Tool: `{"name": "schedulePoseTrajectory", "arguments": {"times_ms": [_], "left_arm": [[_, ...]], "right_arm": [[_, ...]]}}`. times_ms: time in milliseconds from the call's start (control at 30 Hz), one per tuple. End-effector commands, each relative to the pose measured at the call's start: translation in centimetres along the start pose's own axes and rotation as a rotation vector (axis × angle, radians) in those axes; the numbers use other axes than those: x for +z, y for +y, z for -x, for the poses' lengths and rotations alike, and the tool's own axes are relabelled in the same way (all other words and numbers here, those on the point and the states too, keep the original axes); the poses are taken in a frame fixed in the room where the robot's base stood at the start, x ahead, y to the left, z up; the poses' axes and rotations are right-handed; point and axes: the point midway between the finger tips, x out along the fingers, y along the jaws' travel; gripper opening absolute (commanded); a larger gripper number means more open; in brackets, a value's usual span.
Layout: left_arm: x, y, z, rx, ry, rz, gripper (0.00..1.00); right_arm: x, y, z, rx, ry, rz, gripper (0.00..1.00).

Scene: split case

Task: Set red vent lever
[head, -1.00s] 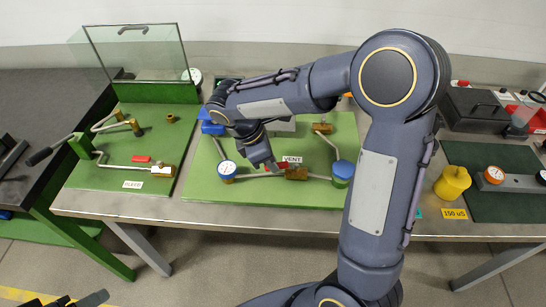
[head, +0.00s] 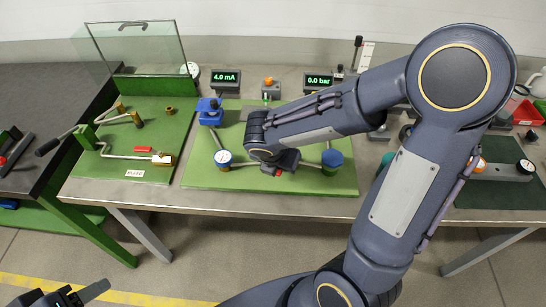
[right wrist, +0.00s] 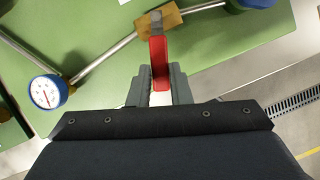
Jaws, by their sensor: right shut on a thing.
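The red vent lever (right wrist: 158,62) is between the two fingers of my right gripper (right wrist: 160,88) in the right wrist view, and the gripper is shut on it. The lever sits on a brass valve (right wrist: 172,17) and lies across the steel pipe (right wrist: 105,54). In the head view my right gripper (head: 277,168) is over the front of the middle green board (head: 210,178). Only a bit of red shows under it; the valve and its label are hidden there. My left gripper (head: 82,294) is partly in view at the bottom left, away from the bench.
A white-faced gauge (head: 222,158) and a blue-topped fitting (head: 332,158) flank the valve. Behind are displays reading 4.0 mA (head: 225,78) and 0.0 bar (head: 319,80). A bleed board (head: 90,172) with another red lever (head: 137,147) stands to the left.

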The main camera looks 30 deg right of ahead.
Motion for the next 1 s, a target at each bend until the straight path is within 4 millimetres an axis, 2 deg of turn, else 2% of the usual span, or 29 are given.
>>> {"name": "schedulePoseTrajectory", "arguments": {"times_ms": [200, 500, 1000], "left_arm": [[-0.6, 0.5, 1.1, 0.0, 0.0, 0.0, 0.55], [-0.9, 0.9, 1.9, 0.0, 0.0, 0.0, 0.55], [-1.0, 0.9, 2.0, 0.0, 0.0, 0.0, 0.55]], "right_arm": [[0.2, -1.3, 0.2, 0.063, 0.001, 0.154, 0.0], [0.3, -2.2, 0.0, 0.12, 0.001, 0.288, 0.0], [0.5, -2.5, -0.1, 0.138, -0.001, 0.335, 0.0]]}}
